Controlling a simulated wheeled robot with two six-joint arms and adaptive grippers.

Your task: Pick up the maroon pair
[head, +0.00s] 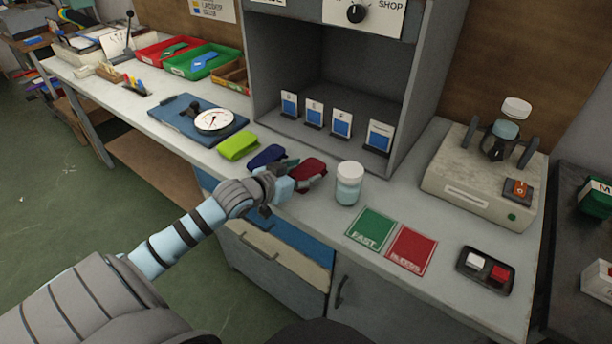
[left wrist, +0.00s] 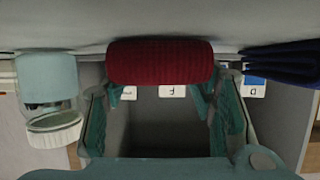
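The maroon pair (head: 310,170) is a folded sock bundle on the white counter, between the navy pair and a white-lidded jar. My left gripper (head: 292,176) is right at its near left side. In the left wrist view, the maroon pair (left wrist: 160,61) lies across the mouth of the left gripper (left wrist: 162,95). The teal fingers are spread wide, one towards each end of the bundle. Whether they touch it is unclear. My right gripper is in neither view.
A navy pair (head: 266,156) and a lime pair (head: 238,146) lie left of the maroon pair. A jar (head: 348,184) stands close on the right. Green (head: 370,229) and red (head: 411,250) mats lie farther right. A grey cubby (head: 330,80) with label cards stands behind.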

